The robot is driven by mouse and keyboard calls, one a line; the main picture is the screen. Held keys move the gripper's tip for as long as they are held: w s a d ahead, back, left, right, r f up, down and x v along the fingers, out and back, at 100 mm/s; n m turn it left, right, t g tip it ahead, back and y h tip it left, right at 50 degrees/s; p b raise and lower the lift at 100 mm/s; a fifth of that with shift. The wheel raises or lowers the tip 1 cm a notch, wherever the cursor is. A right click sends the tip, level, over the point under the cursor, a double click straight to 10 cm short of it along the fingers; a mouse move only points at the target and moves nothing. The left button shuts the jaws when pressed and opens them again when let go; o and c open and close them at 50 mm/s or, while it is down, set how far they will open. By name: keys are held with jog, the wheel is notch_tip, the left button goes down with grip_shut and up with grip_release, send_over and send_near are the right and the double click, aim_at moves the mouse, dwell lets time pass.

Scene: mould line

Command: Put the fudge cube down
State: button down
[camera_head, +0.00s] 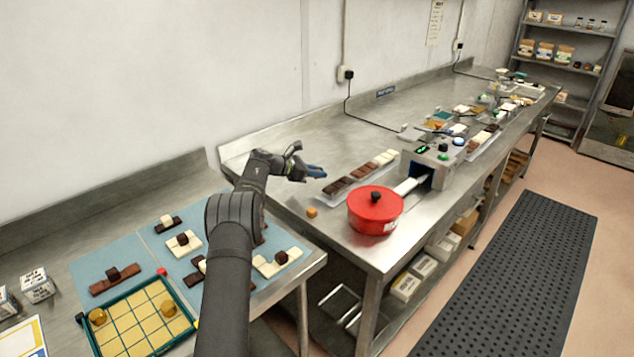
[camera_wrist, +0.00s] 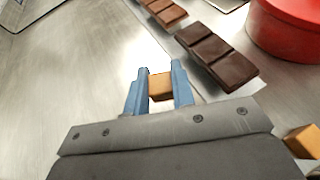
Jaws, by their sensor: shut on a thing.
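My gripper (camera_head: 315,171) reaches over the steel bench, left of the chocolate tray. In the wrist view its blue fingers (camera_wrist: 159,92) are shut on a small caramel-brown fudge cube (camera_wrist: 160,86). The held cube is hidden in the head view. The cube appears to be above bare steel; its exact height cannot be told. A second fudge cube (camera_head: 312,212) lies loose on the bench near the front left, and it also shows at the right edge of the wrist view (camera_wrist: 304,141).
A red lidded pot (camera_head: 375,212) stands right of the loose cube, beside a grey machine (camera_head: 433,160). A tray (camera_head: 335,199) holds dark, milk and white chocolate pieces. A lower left table carries blue mats (camera_head: 97,269) and a green-rimmed mould (camera_head: 104,345). Bare steel (camera_wrist: 75,65) lies left of my gripper.

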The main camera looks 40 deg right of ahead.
aim_at(317, 187)
jog(key=shift+f, duration=1.95)
jog(key=shift+f, duration=0.15)
jog(key=c, duration=1.2)
grip_release()
jog(key=shift+c, duration=0.2)
jog(key=shift+r, duration=0.2)
jog(key=v, duration=1.2)
jog(key=shift+w, duration=0.1)
jog(key=shift+d, duration=0.1)
jog(key=x, duration=1.1)
jog(key=shift+s+d+f, duration=0.15)
jog(key=shift+s+f, duration=0.05)
jog(key=shift+d+r, duration=0.1)
jog(key=shift+d, duration=0.15)
jog(key=shift+r, duration=1.8)
